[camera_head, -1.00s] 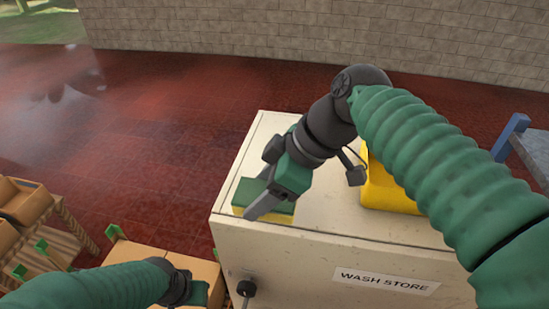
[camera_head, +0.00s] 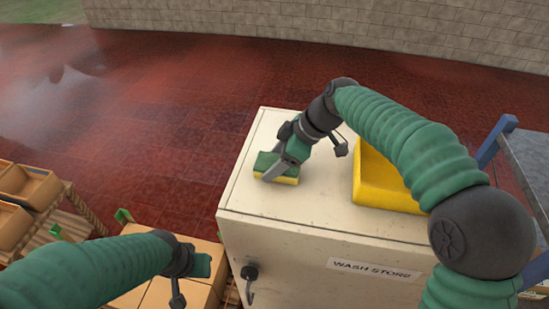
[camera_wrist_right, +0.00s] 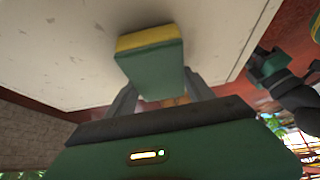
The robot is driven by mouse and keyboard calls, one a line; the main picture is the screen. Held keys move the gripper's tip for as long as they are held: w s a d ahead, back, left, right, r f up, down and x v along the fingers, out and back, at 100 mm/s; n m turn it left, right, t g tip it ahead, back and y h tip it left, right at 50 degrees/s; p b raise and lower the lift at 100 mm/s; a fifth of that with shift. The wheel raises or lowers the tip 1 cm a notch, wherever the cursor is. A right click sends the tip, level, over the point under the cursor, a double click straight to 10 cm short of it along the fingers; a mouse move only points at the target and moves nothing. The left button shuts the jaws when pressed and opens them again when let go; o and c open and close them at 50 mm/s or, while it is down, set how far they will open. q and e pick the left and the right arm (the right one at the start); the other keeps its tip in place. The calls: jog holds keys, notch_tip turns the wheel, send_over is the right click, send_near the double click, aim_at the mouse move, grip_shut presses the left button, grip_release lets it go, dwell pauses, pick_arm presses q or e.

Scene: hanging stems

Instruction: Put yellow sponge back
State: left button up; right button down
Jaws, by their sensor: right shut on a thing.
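The yellow sponge (camera_head: 284,178) with a green top is at the left part of the cream cabinet's top (camera_head: 315,200). My right gripper (camera_head: 277,170) is shut on it. In the right wrist view the sponge (camera_wrist_right: 150,62) sits between the two fingers (camera_wrist_right: 160,98), green face towards the camera and yellow edge beyond. I cannot tell whether the sponge touches the cabinet top. A yellow tray (camera_head: 385,197) stands on the cabinet to the right, partly hidden by my right arm. My left gripper (camera_head: 200,266) is at the lower left, in front of the cabinet; its fingers are unclear.
The cabinet front has a "WASH STORE" label (camera_head: 374,270) and a black hook (camera_head: 250,283). Cardboard boxes (camera_head: 135,292) stand below my left arm, and more crates (camera_head: 28,185) are at the far left. A blue-framed grey table (camera_head: 530,165) is at the right. Cabinet top between sponge and tray is clear.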

jog(key=c, duration=0.8)
grip_release()
jog(key=shift+w+d+f, duration=0.1)
jog(key=shift+w+d, duration=0.05)
jog(key=o, duration=0.4)
jog(key=shift+d, duration=0.2)
pick_arm(q)
jog(key=shift+d, duration=0.45)
pick_arm(e)
jog(key=shift+d, duration=0.15)
jog(key=b+v, duration=0.1)
jog(key=v, duration=0.4)
jog(key=shift+r+b, duration=0.25)
jog(key=shift+b, duration=0.05)
pick_arm(q)
jog(key=shift+a+f, duration=0.1)
jog(key=shift+f, duration=0.85)
pick_arm(e)
jog(key=v, duration=0.6)
jog(key=shift+d+r, duration=0.2)
pick_arm(q)
jog(key=shift+w+r, duration=0.1)
pick_arm(e)
jog(key=shift+a+r, duration=0.1)
